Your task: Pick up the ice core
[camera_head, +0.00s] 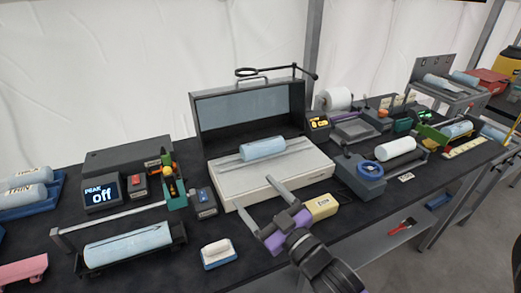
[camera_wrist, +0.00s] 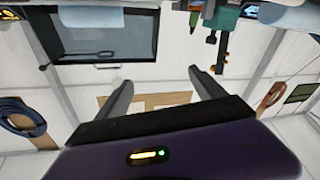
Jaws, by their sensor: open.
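Several pale cylinders that look like ice cores are in the head view; I cannot tell which one the task means. One pale blue core (camera_head: 262,148) lies across the white bed of an open-lidded box (camera_head: 232,187). Another core (camera_head: 128,246) lies in a black cradle at the front left. My gripper (camera_head: 256,198) is open and empty, with its fingers over the front of the box, short of the core on it. In the wrist view my gripper (camera_wrist: 160,78) shows both fingers apart with nothing between them. A pale blue shape, perhaps that core, is at the top left there.
A white block on a blue dish (camera_head: 217,252) and a yellow block (camera_head: 321,206) are near my gripper. A grey device with a blue ring (camera_head: 366,168) stands right of the box. The raised lid (camera_head: 248,112) stands behind the core. The bench is crowded.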

